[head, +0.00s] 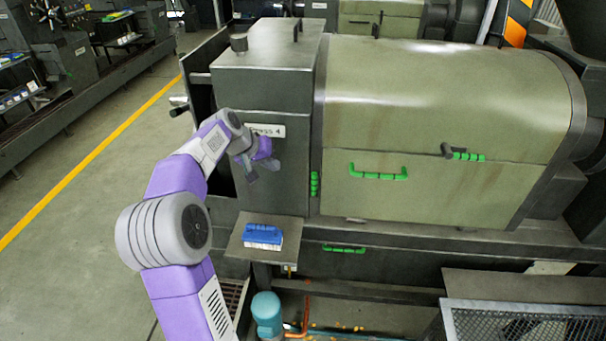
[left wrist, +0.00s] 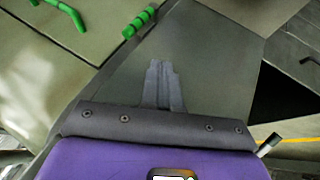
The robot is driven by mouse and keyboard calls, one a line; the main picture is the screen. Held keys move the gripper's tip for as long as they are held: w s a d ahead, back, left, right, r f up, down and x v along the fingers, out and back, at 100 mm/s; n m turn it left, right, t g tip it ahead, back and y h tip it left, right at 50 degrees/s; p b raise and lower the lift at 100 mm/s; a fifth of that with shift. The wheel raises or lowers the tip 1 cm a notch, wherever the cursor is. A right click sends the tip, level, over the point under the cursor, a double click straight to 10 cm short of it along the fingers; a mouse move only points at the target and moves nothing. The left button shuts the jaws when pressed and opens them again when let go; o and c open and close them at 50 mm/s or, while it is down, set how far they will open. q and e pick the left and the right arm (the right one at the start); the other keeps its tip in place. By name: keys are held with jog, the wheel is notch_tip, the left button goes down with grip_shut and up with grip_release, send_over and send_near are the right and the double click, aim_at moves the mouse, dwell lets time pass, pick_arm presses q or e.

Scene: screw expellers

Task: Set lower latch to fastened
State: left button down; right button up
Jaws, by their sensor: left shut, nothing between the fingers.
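The olive-green press cover (head: 430,105) fills the right of the head view. A short green grip (head: 314,184) stands upright at the cover's lower left edge; it also shows in the left wrist view (left wrist: 138,22). Another latch with a dark pivot and green grip (head: 465,155) lies roughly level at the cover's right. I cannot tell for certain which is the lower latch. My left gripper (head: 262,170) is in front of the dark press housing, left of the upright grip and apart from it. Its fingers (left wrist: 162,85) are shut and empty. My right gripper is not in view.
A green bar handle (head: 378,172) sits on the cover and another green handle (head: 344,249) is below it. A mesh guard (head: 520,322) is at bottom right. Floor is open at left.

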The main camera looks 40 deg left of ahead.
pick_arm(q)
jog(key=shift+f, duration=0.1)
jog(key=p, duration=0.2)
send_near(314, 182)
jog(key=w+a+f, duration=0.2)
jog(key=w+f, duration=0.1)
jog(key=f, duration=0.2)
jog(key=shift+w+d, duration=0.25)
jog(key=shift+w, duration=0.1)
jog(key=shift+r, duration=0.15)
